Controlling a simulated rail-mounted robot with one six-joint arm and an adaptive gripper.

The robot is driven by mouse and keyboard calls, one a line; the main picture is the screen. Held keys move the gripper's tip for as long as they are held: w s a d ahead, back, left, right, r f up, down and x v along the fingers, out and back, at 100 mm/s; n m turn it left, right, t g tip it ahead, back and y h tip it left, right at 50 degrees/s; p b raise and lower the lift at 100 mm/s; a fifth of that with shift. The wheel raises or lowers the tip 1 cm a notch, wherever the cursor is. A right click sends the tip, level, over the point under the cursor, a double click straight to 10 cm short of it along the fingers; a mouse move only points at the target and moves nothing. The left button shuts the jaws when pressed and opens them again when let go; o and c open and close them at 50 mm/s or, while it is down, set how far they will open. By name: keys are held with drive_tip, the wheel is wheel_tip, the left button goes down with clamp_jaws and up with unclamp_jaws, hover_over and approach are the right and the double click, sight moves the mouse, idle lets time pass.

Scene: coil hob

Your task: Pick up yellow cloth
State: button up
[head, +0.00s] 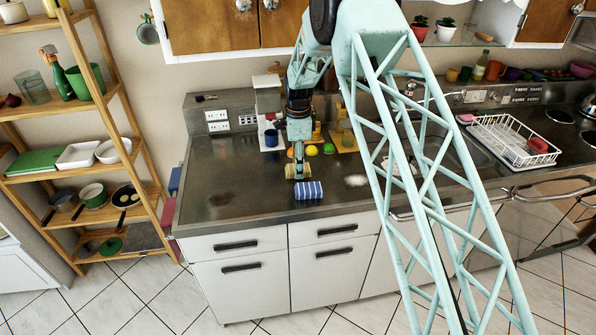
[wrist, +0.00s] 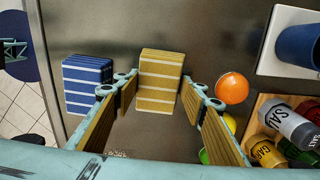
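The yellow cloth (wrist: 160,78) has pale stripes and looks like a folded block on the dark counter. In the wrist view it lies straight ahead, between and beyond my fingertips. My gripper (wrist: 160,98) is open, one tan-padded finger on each side of the cloth's near end; I cannot tell whether either finger touches it. In the head view my gripper (head: 298,172) points down low over the counter and largely covers the yellow cloth. A blue striped cloth (head: 309,190) lies just in front; it also shows left of the fingers in the wrist view (wrist: 87,85).
An orange ball (wrist: 231,88) lies close to my right finger. Spice jars (wrist: 296,125) on a wooden board and a blue mug (wrist: 300,45) stand further right. The counter (head: 240,195) is clear to the left. A white dish rack (head: 505,140) stands far right.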

drive_tip(key=shift+c, duration=1.3)
drive_tip(key=shift+r, duration=0.15)
drive_tip(key=shift+r, duration=1.6)
drive_tip(key=s+d, duration=0.1)
drive_tip(key=s, duration=0.4)
drive_tip(key=s+d+r, duration=0.1)
drive_tip(key=s, duration=0.4)
drive_tip(key=s+d+b, duration=0.1)
drive_tip(key=s, duration=0.4)
drive_tip(key=shift+s+r, duration=0.25)
drive_tip(key=shift+s, duration=0.15)
drive_tip(key=shift+o, duration=0.9)
drive_tip(key=shift+c, duration=0.5)
drive_tip(key=shift+a, duration=0.1)
